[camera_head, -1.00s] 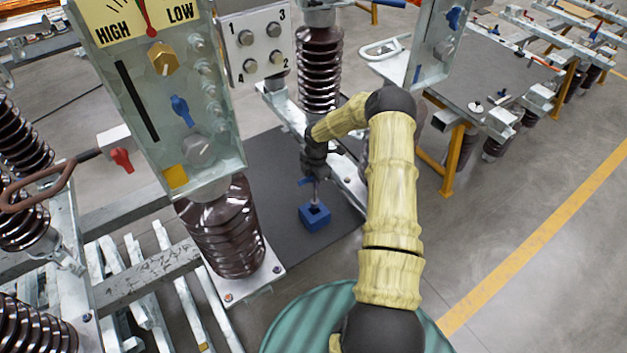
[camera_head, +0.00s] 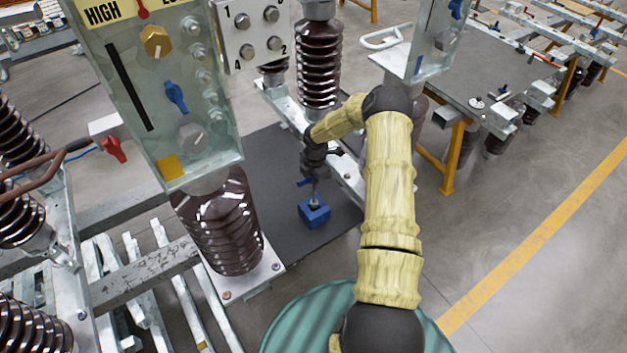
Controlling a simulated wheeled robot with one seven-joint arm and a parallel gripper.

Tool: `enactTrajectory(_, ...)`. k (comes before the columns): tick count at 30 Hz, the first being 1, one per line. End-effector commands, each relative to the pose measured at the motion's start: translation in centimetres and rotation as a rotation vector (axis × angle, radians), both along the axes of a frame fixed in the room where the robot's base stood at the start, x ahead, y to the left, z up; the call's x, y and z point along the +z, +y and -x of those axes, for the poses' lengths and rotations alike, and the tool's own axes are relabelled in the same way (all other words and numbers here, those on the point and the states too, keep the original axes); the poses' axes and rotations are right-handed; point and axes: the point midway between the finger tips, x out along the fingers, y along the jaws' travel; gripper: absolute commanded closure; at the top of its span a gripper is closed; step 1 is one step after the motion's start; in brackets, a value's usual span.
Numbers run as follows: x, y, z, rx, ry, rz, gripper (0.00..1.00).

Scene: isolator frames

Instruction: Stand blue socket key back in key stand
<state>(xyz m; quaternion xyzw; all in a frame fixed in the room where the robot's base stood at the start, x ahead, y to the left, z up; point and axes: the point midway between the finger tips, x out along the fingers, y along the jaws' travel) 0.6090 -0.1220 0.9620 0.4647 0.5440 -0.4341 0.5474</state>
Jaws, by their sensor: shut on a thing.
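The key stand is a small blue block (camera_head: 314,213) on the dark mat, with a dark opening in its top. My gripper (camera_head: 313,172) points down just above it and is shut on the blue socket key (camera_head: 305,182). The key's blue part shows at the left of the fingers, and its grey shank hangs upright below them. The shank's lower end meets the top of the stand in this view. I cannot tell how deep it sits in the opening.
A tall panel with knobs (camera_head: 165,90) stands left of the arm on a brown ribbed insulator (camera_head: 220,225). Another insulator (camera_head: 318,65) rises behind my gripper. A grey workbench (camera_head: 480,75) with yellow legs is at the right. The dark mat (camera_head: 275,160) is bare around the stand.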

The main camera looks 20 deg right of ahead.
Motion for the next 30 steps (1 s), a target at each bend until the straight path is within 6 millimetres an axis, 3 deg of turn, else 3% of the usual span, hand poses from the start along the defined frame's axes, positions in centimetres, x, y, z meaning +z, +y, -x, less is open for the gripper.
enactTrajectory(30, -4.2, 0.0, 0.0, 0.0, -0.001, 0.0, 1.0)
